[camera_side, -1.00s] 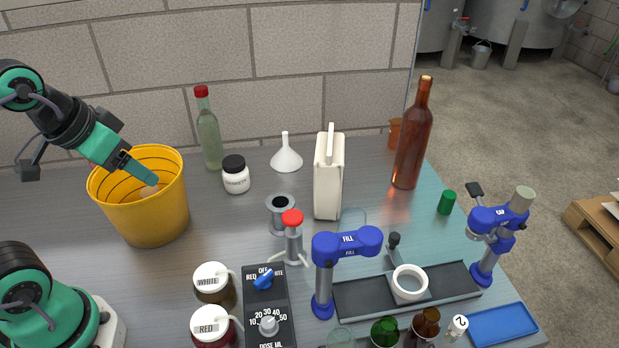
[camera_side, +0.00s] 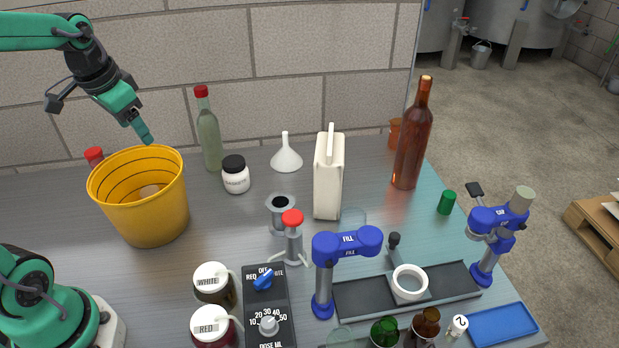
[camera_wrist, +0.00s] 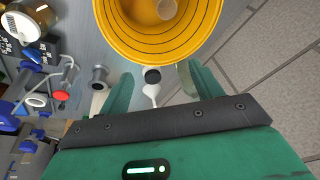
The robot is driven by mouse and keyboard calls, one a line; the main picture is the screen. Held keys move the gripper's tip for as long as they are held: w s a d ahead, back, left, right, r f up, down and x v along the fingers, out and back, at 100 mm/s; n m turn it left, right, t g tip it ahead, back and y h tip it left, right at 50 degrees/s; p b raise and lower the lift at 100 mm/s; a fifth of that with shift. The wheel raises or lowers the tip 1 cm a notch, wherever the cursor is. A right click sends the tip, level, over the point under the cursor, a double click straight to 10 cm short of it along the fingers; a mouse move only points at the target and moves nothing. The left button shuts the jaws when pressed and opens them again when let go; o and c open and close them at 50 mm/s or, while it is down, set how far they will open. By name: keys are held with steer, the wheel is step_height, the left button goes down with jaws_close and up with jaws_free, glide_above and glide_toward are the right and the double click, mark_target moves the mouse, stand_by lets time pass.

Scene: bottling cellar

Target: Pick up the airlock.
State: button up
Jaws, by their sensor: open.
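No airlock can be made out with certainty. A small pale piece (camera_side: 149,190) lies inside the yellow bucket (camera_side: 150,222); it also shows in the wrist view (camera_wrist: 167,9), round and partly cut off by the top edge. I cannot tell whether it is the airlock. My gripper (camera_side: 147,137) is above the bucket's back rim, clear of it. In the wrist view my gripper (camera_wrist: 160,72) has its fingers apart with nothing held between them; the jar and funnel seen there stand on the bench far below.
A green bottle (camera_side: 209,140), black-capped jar (camera_side: 236,178) and white funnel (camera_side: 286,158) stand right of the bucket. A red cap (camera_side: 94,155) shows behind it. Further right are a cream can (camera_side: 328,185), brown bottle (camera_side: 412,145) and blue filling stand (camera_side: 347,244). The wall rises close behind.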

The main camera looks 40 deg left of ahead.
steer(key=w+a+f+g, duration=0.1)
steer(key=a+f, duration=0.1)
steer(key=a, duration=0.5)
steer(key=w+a+f+g, duration=0.1)
steer(key=a+f, duration=0.2)
steer(key=a, duration=0.4)
steer(key=g+h, duration=0.1)
glide_above(96, 160)
steer(key=a, duration=0.2)
steer(key=shift+m, duration=0.4)
steer(key=f, duration=0.6)
steer(key=shift+w+f, duration=0.1)
steer(key=shift+w, duration=0.15)
steer(key=shift+f, duration=1.3)
steer(key=shift+f, duration=0.1)
steer(key=shift+w+f, duration=0.1)
steer(key=shift+f, duration=2.4)
steer(key=c, duration=1.1)
steer(key=shift+o, duration=0.2)
steer(key=shift+r, duration=0.2)
step_height(96, 160, up, 10)
steer(key=shift+f, duration=0.15)
